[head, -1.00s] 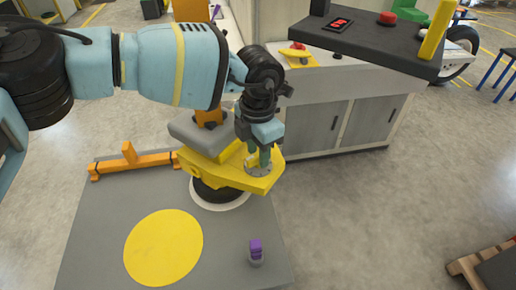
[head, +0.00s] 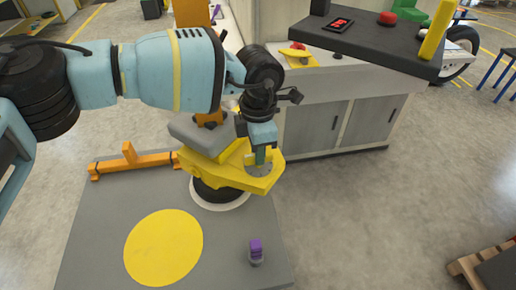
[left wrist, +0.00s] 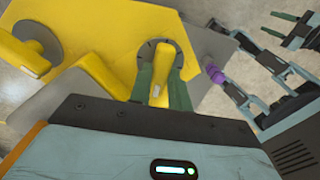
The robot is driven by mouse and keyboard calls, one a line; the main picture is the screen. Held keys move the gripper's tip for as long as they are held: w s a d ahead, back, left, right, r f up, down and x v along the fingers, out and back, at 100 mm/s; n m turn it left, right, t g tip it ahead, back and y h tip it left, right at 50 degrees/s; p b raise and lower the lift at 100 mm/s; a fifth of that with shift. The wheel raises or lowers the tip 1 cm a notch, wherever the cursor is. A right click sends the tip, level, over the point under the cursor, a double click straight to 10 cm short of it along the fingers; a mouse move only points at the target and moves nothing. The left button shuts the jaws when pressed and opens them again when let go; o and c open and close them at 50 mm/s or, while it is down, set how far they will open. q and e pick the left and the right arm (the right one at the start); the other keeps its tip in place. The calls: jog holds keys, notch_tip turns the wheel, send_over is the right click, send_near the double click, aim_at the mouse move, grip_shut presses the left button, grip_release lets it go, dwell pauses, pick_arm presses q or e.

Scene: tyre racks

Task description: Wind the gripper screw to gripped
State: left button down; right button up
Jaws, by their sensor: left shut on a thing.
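The gripper screw's yellow handle (left wrist: 159,90) stands on a round grey dial in the left wrist view. The dial (head: 258,169) sits on a yellow plate (head: 228,176) in the head view. My left gripper (head: 262,157) points down at the dial, and its green fingers (left wrist: 161,92) are shut on the handle from both sides. In the head view the fingers and wrist hide most of the handle.
A grey base plate (head: 95,235) carries a yellow disc (head: 163,247), an orange bar (head: 130,160) and a purple knob (head: 256,247). A cabinet (head: 340,125) stands behind, with a dark control panel (head: 365,35) above it.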

pick_arm(q)
jog(key=m, duration=0.4)
jog(key=shift+f+m+b, duration=0.15)
jog(key=shift+m+b, duration=0.15)
jog(key=shift+b, duration=0.05)
jog(key=m+b, duration=0.1)
jog(key=m, duration=0.4)
jog(key=m+b, duration=0.1)
jog(key=m, duration=0.2)
jog(key=m+b, duration=0.2)
jog(key=m, duration=0.2)
jog(key=shift+m, duration=0.4)
jog(key=m+b, duration=0.1)
jog(key=m, duration=0.1)
jog(key=shift+m, duration=0.9)
pick_arm(e)
jog(key=s+f+g, duration=0.1)
jog(key=s+f, duration=0.2)
jog(key=f, duration=0.4)
jog(key=shift+s+a, duration=0.2)
jog(key=shift+s, duration=0.2)
pick_arm(q)
jog(key=shift+b, duration=0.3)
pick_arm(e)
jog(key=shift+f, duration=0.1)
pick_arm(q)
jog(key=c, duration=1.3)
grip_release()
